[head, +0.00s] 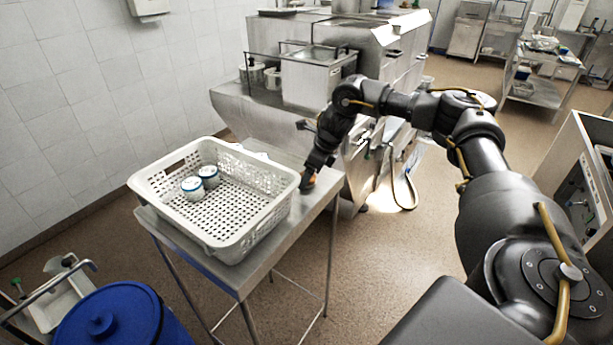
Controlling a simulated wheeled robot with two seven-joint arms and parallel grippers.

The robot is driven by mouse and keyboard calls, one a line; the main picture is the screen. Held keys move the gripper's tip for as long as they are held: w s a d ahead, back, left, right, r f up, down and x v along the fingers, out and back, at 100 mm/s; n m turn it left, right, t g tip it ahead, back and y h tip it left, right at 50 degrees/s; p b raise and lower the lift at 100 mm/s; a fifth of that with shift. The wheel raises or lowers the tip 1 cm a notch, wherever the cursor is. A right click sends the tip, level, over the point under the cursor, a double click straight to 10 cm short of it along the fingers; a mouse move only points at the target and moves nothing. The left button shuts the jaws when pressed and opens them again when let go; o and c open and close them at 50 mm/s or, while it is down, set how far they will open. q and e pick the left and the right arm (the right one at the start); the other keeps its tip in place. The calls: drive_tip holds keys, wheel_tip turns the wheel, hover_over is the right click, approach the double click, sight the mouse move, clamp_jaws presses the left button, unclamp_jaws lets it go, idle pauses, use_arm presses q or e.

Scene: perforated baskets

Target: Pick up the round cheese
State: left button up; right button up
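My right gripper (310,177) reaches down at the right end of the metal table, just outside the basket's right wall. A small orange-brown thing (307,184), possibly the round cheese, shows at its fingertips. It is mostly hidden by the gripper, and I cannot tell whether the fingers are open or shut on it. A white perforated basket (232,247) stands on the table. Two small white round containers with blue bands (192,188) (209,176) stand inside it at the left. My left gripper is not in view.
The metal table (262,270) has a narrow bare strip right of the basket. A steel kitchen unit (262,118) stands behind it. A blue lidded bin (120,318) is at the lower left. Open floor lies right of the table.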

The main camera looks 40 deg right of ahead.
drive_tip(key=shift+w+a+f, duration=0.1)
drive_tip(key=shift+w+f, duration=0.1)
drive_tip(key=shift+f, duration=0.25)
drive_tip(key=c, duration=1.2)
drive_tip(key=shift+r, duration=0.15)
